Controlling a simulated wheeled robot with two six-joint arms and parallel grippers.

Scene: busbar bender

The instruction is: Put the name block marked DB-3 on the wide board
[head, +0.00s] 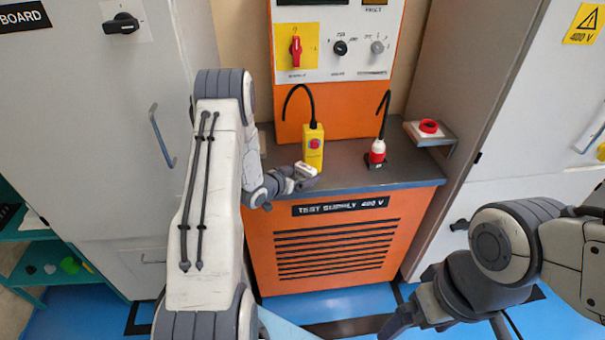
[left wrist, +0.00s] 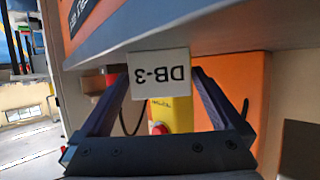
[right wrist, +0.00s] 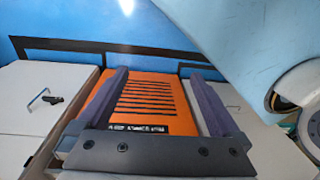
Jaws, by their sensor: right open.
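The white name block (left wrist: 158,75) marked DB-3 shows upside down between the fingertips of my left gripper in the left wrist view. My left gripper (head: 288,181) is shut on it, above the front part of the grey top of the test supply, in front of a yellow push-button box. The block shows small and pale in the head view (head: 304,171). My right gripper (right wrist: 153,85) is open and empty, low at the right of the head view. A grey cabinet at the left has a black label (head: 22,17) reading BOARD, partly cut off; I cannot tell whether it is the wide board.
The orange test supply (head: 340,245) stands in the middle. On its top are the yellow box (head: 313,150) and a red-and-white plug (head: 377,152). A small shelf with a red ring (head: 428,126) is at right. Another grey cabinet (head: 530,90) stands right. A teal shelf (head: 45,235) is lower left.

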